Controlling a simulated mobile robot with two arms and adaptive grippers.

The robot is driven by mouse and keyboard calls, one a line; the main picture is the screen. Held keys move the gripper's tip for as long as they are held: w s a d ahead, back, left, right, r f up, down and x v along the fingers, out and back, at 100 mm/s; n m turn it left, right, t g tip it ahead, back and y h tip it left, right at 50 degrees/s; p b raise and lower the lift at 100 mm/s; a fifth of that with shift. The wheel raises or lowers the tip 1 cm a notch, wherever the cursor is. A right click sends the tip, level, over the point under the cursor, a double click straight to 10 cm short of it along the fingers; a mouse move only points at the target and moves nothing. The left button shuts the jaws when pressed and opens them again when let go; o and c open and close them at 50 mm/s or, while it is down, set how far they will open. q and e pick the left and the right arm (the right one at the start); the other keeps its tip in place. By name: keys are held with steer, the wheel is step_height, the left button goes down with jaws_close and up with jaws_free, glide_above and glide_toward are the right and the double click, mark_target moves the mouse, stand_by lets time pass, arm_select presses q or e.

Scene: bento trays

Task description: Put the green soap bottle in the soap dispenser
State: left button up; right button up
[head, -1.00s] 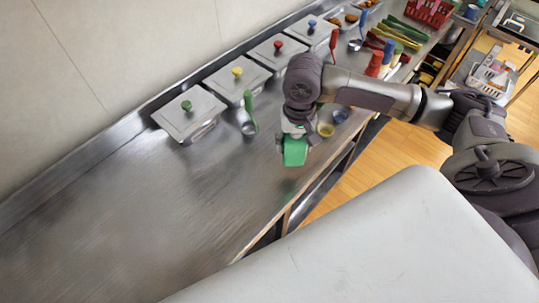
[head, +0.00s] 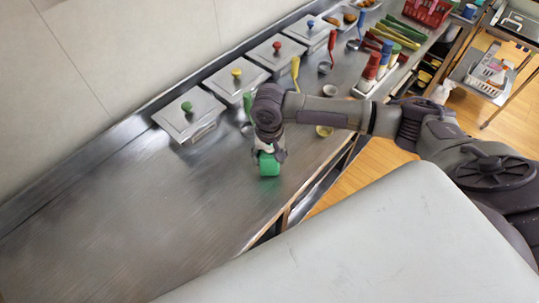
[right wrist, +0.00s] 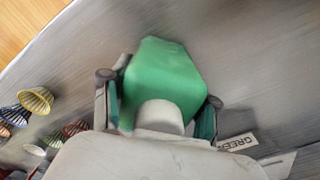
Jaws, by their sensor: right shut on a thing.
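The green soap bottle (head: 269,165) hangs below my right gripper (head: 268,150) over the steel counter in the head view. In the right wrist view the green bottle (right wrist: 165,80) lies between the two fingers, with its white cap towards the camera. The right gripper (right wrist: 160,104) is shut on it. Whether the bottle touches the counter is hard to tell. I cannot make out a soap dispenser in either view. My left gripper is not in view.
The steel counter (head: 120,215) is clear on the left. Lidded steel containers (head: 205,106) with coloured knobs line the wall. Small cups (right wrist: 36,99) show at left in the right wrist view. A label (right wrist: 238,143) with partly readable lettering is at its right. Red bottles (head: 371,68) stand at the back right.

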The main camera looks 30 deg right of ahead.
steer(key=o, duration=1.4)
steer(key=shift+f, duration=0.1)
